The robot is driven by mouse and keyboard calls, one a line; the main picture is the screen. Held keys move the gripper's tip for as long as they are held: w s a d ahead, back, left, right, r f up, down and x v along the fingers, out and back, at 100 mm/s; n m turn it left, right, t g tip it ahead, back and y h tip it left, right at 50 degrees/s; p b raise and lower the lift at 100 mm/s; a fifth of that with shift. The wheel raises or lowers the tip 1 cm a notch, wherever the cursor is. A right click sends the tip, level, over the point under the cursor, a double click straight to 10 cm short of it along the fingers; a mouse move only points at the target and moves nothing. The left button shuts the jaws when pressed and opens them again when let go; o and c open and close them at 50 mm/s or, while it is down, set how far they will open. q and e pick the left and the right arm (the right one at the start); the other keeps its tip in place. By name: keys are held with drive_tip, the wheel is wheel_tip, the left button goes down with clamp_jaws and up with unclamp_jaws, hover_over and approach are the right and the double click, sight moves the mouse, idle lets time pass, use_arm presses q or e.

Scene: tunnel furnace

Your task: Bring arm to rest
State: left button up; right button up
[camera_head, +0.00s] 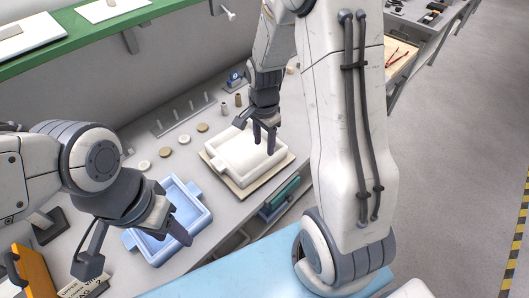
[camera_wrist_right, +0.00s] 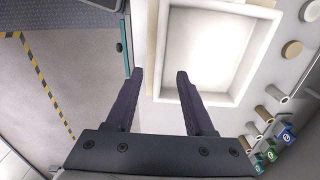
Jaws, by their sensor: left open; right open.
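My right arm reaches in from the top right, and its gripper (camera_head: 258,136) is over a white square tray (camera_head: 214,161).
Several small round discs (camera_head: 165,152) and a rack with pegs (camera_head: 183,115) lie on the grey bench behind the trays. A green-edged shelf (camera_head: 85,40) overhangs the back. An orange item (camera_head: 33,270) stands at lower left. Open floor (camera_head: 450,170) lies to the right.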

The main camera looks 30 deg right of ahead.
drive_tip(key=shift+r, duration=0.55)
drive_tip(key=s+a+r+n, duration=0.3)
drive_tip(key=s+a+n, duration=0.15)
drive_tip(key=a, duration=0.25)
drive_tip(key=s+a+r+n, duration=0.4)
drive_tip(key=a+n, duration=0.2)
drive_tip(key=s+a+r+n, duration=0.1)
drive_tip(key=s+a+n, duration=0.1)
drive_tip(key=s+n, duration=0.4)
drive_tip(key=s+a+r+n+y, duration=0.1)
drive_tip(key=s+a+r+n, duration=0.1)
drive_tip(key=s+n, duration=0.3)
drive_tip(key=shift+s+a+n+b, duration=0.3)
drive_tip(key=shift+s+a+n, duration=0.05)
drive_tip(key=shift+s+a, duration=0.1)
